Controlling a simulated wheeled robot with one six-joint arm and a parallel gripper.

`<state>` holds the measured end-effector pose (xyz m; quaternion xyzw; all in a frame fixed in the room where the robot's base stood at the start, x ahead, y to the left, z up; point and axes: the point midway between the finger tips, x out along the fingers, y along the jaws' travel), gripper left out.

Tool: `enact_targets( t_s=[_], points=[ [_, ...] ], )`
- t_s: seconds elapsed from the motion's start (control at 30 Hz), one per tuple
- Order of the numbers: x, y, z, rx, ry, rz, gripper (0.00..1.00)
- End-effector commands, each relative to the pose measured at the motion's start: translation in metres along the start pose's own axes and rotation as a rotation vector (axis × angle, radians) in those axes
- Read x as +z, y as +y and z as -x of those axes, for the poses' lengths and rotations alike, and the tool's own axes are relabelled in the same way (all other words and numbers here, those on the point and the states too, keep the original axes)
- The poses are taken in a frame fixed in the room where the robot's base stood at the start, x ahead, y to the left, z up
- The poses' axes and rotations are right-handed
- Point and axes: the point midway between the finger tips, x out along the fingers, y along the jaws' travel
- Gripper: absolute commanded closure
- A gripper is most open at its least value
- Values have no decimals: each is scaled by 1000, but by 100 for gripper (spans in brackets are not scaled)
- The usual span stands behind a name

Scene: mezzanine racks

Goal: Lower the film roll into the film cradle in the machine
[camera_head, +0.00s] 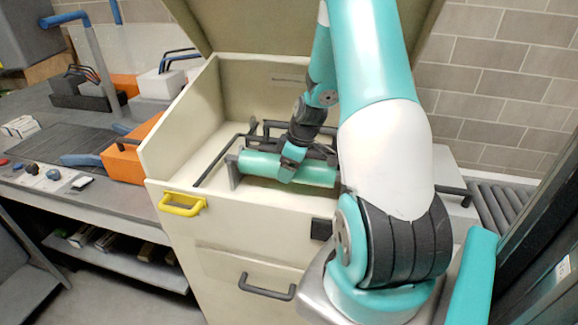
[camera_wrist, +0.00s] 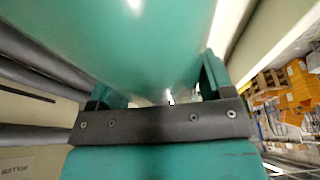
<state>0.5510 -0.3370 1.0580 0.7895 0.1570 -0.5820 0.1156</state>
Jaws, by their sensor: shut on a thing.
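The film roll (camera_head: 258,164) is a teal-green cylinder lying level inside the open cream machine (camera_head: 172,155). My gripper (camera_head: 291,166) reaches down from above and is shut on the roll near its middle. In the wrist view the roll (camera_wrist: 150,40) fills the upper middle, between the two teal fingers of my gripper (camera_wrist: 158,90). A dark grey upright bracket (camera_head: 233,173), seemingly part of the film cradle, stands by the roll's left end. I cannot tell whether the roll touches it.
Dark rods (camera_head: 213,160) run inside the machine beside and behind the roll. The raised lid (camera_head: 240,25) stands behind. A yellow handle (camera_head: 182,204) is on the front left. A workbench with an orange box (camera_head: 125,150) is at left, a roller conveyor (camera_head: 498,205) at right.

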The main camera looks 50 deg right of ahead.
Motion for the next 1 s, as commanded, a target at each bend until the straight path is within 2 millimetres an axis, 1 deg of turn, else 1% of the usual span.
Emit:
enact_targets(
  t_s=[0.4, 0.77, 0.8, 0.87, 0.9, 1.0],
  points=[
    [1, 0, -7, 2, 2, 1, 88],
    [2, 0, -8, 2, 2, 1, 88],
    [2, 0, -8, 2, 2, 1, 17],
    [2, 0, -8, 2, 2, 1, 3],
    [2, 0, -8, 2, 2, 1, 0],
    [2, 0, -8, 1, 1, 1, 0]
  ],
)
